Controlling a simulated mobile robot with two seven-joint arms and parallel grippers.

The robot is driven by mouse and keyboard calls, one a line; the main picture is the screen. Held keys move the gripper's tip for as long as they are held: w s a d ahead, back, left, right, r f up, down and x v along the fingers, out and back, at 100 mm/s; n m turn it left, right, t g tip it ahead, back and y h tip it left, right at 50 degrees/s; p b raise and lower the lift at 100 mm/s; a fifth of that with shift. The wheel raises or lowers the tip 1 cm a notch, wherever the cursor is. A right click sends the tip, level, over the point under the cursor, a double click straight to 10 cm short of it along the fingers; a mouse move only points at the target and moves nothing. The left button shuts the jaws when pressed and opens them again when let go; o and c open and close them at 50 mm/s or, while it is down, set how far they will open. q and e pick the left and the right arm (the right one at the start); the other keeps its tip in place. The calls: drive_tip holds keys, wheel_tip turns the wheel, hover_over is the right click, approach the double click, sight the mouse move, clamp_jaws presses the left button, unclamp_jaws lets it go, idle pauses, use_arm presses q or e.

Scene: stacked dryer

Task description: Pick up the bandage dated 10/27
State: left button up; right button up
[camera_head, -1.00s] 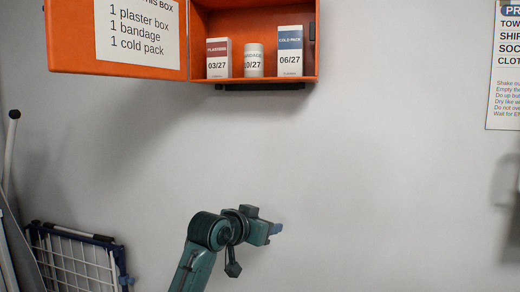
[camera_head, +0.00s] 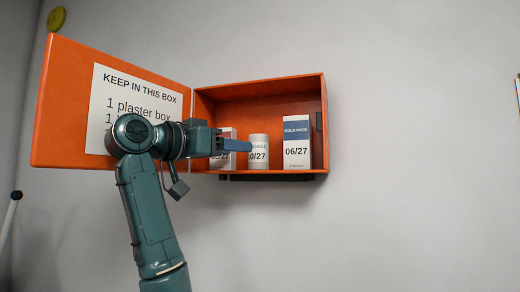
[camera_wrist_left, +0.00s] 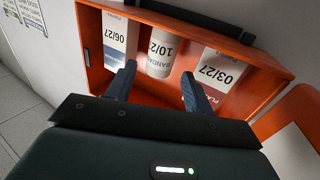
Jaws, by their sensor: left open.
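The bandage (camera_head: 261,160) is a pale, upright cylinder marked 10/27, standing in the orange wall box (camera_head: 260,90) between two cartons. It also shows upside down in the left wrist view (camera_wrist_left: 163,50). My left gripper (camera_head: 246,146) is at the box's opening, in front of the bandage and covering part of its left side. In the left wrist view its two blue fingers (camera_wrist_left: 158,78) are apart, with the bandage beyond the gap between them. Nothing is held. My right gripper is not in view.
The white and blue cold pack carton (camera_head: 297,143), marked 06/27, stands right of the bandage. The red and white plaster carton (camera_wrist_left: 219,70), marked 03/27, stands on its other side, partly hidden by my gripper in the head view. The open orange door (camera_head: 60,110) carries a list.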

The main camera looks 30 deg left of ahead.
sight(260, 150)
use_arm(q)
drive_tip(key=p+x, duration=0.1)
drive_tip(key=x, duration=0.3)
drive_tip(key=shift+w, duration=0.1)
drive_tip(key=p+x, duration=0.2)
drive_tip(key=x, duration=0.2)
drive_tip(key=shift+w+a+r, duration=0.1)
drive_tip(key=shift+w+r, duration=0.1)
drive_tip(key=shift+w+p, duration=0.25)
drive_tip(key=shift+p, duration=0.05)
drive_tip(key=shift+f, duration=0.1)
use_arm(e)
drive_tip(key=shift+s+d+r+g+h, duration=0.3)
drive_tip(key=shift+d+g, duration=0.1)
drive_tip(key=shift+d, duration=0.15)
use_arm(q)
drive_tip(key=shift+c, duration=0.2)
drive_tip(key=c, duration=0.7)
